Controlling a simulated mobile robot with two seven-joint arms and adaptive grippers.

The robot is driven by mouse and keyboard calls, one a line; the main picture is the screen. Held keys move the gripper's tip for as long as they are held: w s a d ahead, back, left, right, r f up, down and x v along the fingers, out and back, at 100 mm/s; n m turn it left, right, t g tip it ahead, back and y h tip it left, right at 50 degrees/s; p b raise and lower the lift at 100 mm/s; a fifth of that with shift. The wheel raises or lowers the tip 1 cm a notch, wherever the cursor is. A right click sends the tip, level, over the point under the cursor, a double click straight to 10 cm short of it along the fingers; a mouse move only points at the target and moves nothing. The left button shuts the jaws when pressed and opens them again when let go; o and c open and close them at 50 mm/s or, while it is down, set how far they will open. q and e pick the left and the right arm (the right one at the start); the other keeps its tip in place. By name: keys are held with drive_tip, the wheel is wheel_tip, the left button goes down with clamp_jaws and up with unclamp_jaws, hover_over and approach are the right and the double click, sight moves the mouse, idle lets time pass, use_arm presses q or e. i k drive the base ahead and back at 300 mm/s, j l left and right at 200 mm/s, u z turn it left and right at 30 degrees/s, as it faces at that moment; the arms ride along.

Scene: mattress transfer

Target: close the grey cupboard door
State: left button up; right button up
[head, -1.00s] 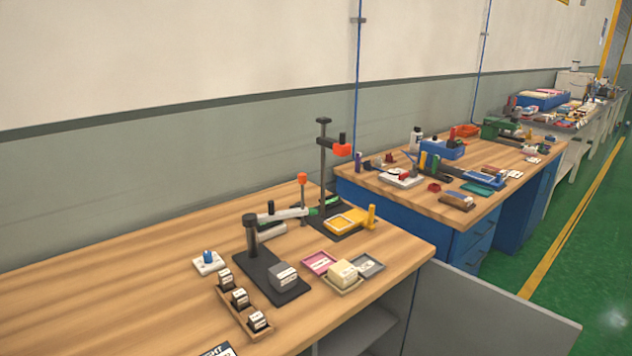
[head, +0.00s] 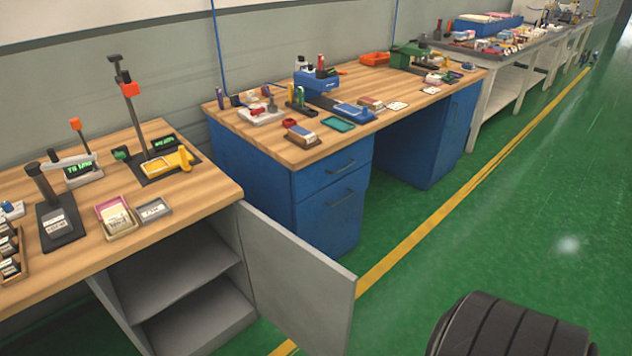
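The grey cupboard door (head: 298,283) stands wide open in the head view. It hangs from the right front edge of the grey cupboard (head: 190,285) under the near wooden workbench and sticks out over the floor. The cupboard's inside and a shelf show, and they look empty. A dark ribbed rounded part, which seems to be mine, is at the bottom right, apart from the door. Neither of my grippers can be made out in the view.
The near workbench top (head: 200,198) holds stamps, trays and a yellow fixture (head: 168,161). A blue workbench (head: 330,205) with drawers stands just behind the door. Green floor (head: 500,230) with a yellow line lies open to the right.

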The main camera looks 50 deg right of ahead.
sight(307, 295)
drive_tip(key=l+u, duration=0.1)
drive_tip(key=l, duration=0.3)
drive_tip(key=l+u, duration=0.15)
drive_tip(key=l, duration=0.3)
drive_tip(key=k+l+u, duration=0.1)
drive_tip(key=l, duration=0.3)
drive_tip(key=k+l+u, duration=0.15)
drive_tip(key=l, duration=0.25)
drive_tip(key=l+u, duration=0.1)
drive_tip(key=l, duration=0.3)
drive_tip(key=k+l+u, duration=0.15)
drive_tip(key=l, duration=0.2)
